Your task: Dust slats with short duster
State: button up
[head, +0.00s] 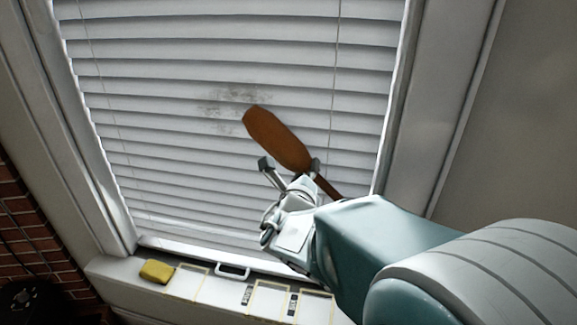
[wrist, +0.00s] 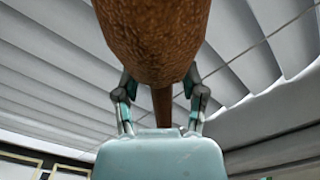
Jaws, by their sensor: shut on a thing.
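White slats (head: 240,60) of a window blind fill the window in the head view. A grey dusty smudge (head: 228,100) lies across several slats near the middle. My gripper (head: 290,165) is shut on the duster (head: 276,139), which has a brown, fuzzy, paddle-shaped head and a thin dark handle. The head points up and left, its tip just below and right of the smudge. I cannot tell whether it touches the slats. In the wrist view the duster head (wrist: 152,40) hides the middle, with slats (wrist: 50,85) behind it.
A white sill (head: 215,287) below carries a yellow sponge (head: 156,271), a white handle (head: 232,271) and yellow-outlined areas with dark labels. Thin cords hang over the blind. The window frame (head: 400,100) borders it on the right. A brick wall (head: 30,235) stands at lower left.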

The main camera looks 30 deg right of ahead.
aim_at(323, 144)
jog(key=shift+s+d, duration=1)
jog(key=shift+s, duration=0.05)
jog(key=shift+w+r, duration=0.1)
jog(key=shift+r, duration=1.15)
jog(key=shift+w+a, duration=7.55)
jog(key=shift+w, duration=0.1)
jog(key=shift+s+r, duration=0.1)
jog(key=shift+r, duration=1.05)
jog(key=shift+s+d+r, duration=0.1)
jog(key=shift+s+d, duration=7.45)
